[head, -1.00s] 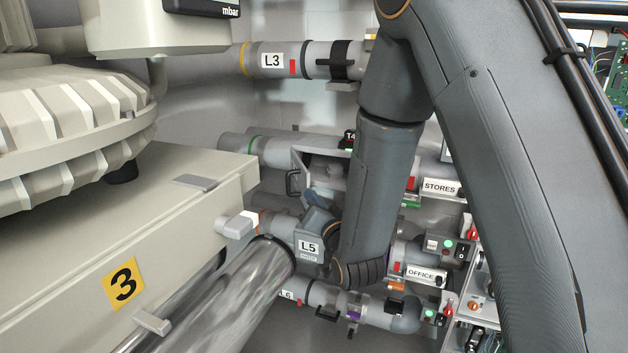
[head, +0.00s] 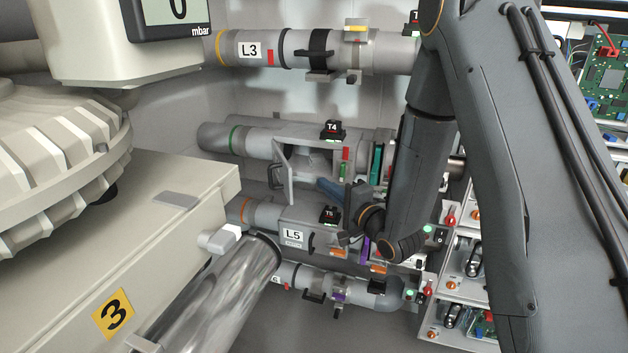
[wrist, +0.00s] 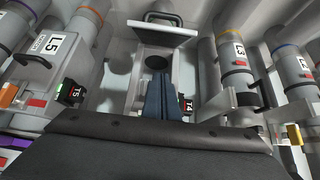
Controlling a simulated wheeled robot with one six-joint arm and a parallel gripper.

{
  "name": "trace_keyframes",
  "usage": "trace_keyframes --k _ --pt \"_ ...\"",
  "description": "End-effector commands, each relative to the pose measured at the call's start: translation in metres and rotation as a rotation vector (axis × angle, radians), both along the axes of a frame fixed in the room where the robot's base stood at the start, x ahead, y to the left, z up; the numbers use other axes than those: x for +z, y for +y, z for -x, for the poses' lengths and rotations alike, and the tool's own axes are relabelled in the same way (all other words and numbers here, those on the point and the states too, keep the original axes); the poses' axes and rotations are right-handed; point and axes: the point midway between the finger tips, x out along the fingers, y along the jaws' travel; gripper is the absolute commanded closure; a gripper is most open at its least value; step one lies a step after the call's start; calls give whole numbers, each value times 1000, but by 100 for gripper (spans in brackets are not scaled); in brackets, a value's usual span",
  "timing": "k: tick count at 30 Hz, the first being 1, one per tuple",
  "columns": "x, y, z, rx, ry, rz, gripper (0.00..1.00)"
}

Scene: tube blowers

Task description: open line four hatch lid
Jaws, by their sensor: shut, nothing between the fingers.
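The line four pipe (head: 255,140) has a green band and a T4 box (head: 332,130) on it in the head view. Its hatch lid (head: 284,178) stands swung out at the left of the opening (head: 312,162), with a dark handle on its outer face. In the wrist view the lid (wrist: 150,37) stands open at the far end of the opening, above a dark round hole (wrist: 157,62). My gripper (head: 325,185) has blue fingers, shut and empty. They also show in the wrist view (wrist: 162,85), over the opening and apart from the lid.
The L5 pipe (head: 265,215) with its T5 box (head: 330,213) runs just below. The L3 pipe (head: 230,48) runs above. Circuit boards (head: 610,65) are at the right.

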Motion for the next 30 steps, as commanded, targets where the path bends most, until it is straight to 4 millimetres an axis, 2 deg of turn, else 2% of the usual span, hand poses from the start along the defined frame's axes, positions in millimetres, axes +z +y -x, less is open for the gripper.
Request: trace_keyframes --k 14,21,30 --pt "2 47 -76 2 -2 1 100" --pt "2 77 -66 2 0 2 100" --pt "0 84 -64 -1 -2 3 100"
